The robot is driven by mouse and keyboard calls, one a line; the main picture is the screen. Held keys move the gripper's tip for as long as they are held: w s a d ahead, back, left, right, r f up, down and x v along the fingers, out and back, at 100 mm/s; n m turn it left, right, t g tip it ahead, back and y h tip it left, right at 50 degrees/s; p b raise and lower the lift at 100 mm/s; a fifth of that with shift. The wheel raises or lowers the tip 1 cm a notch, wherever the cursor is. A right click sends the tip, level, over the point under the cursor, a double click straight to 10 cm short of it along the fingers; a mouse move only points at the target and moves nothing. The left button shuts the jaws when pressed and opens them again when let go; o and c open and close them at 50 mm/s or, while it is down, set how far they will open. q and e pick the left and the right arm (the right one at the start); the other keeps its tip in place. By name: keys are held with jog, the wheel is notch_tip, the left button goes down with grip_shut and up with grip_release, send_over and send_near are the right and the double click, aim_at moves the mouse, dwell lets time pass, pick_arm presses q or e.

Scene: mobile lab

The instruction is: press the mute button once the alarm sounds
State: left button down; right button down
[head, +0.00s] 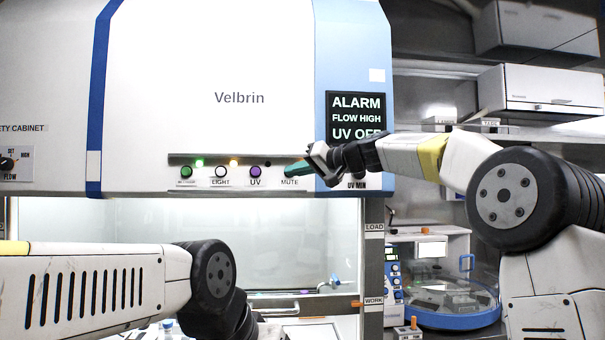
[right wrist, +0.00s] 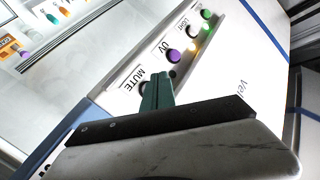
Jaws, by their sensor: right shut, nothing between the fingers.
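The cabinet front (head: 262,60) carries a row of buttons above the MUTE, UV and LIGHT labels. The MUTE label (head: 290,182) shows under my right gripper (head: 292,171), whose green fingers are shut and empty. The fingertips cover most of the mute button's place. In the right wrist view, the green fingers (right wrist: 157,92) end beside the MUTE label (right wrist: 134,78), over the button; I cannot tell whether they touch it. The display (head: 356,116) reads ALARM, FLOW HIGH, UV OFF. My left forearm crosses the lower left, but its gripper is not visible.
The purple UV button (head: 255,171), white LIGHT button (head: 221,171) and a green button (head: 186,171) sit left of the fingertips. Green and orange lamps glow above them. A FLOW knob (head: 7,163) is at far left. A blue-based device (head: 455,318) stands at lower right.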

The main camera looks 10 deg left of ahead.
jog(key=shift+w+a, duration=0.25)
jog(key=shift+w, duration=0.45)
jog(key=shift+w, duration=0.15)
dwell(1.5)
jog(key=shift+w+a, duration=0.1)
jog(key=shift+w, duration=0.15)
jog(key=shift+w+a, duration=0.15)
jog(key=shift+w, duration=0.35)
dwell(0.6)
jog(key=shift+s, duration=0.15)
dwell(0.3)
jog(key=shift+s+d, duration=0.25)
jog(key=shift+s, duration=0.5)
jog(key=shift+s, duration=0.1)
jog(key=shift+s+d, duration=0.25)
jog(key=shift+s, duration=0.5)
jog(key=shift+s+d, duration=0.2)
jog(key=shift+s, duration=0.6)
jog(key=shift+s+d, duration=0.25)
jog(key=shift+s, duration=0.5)
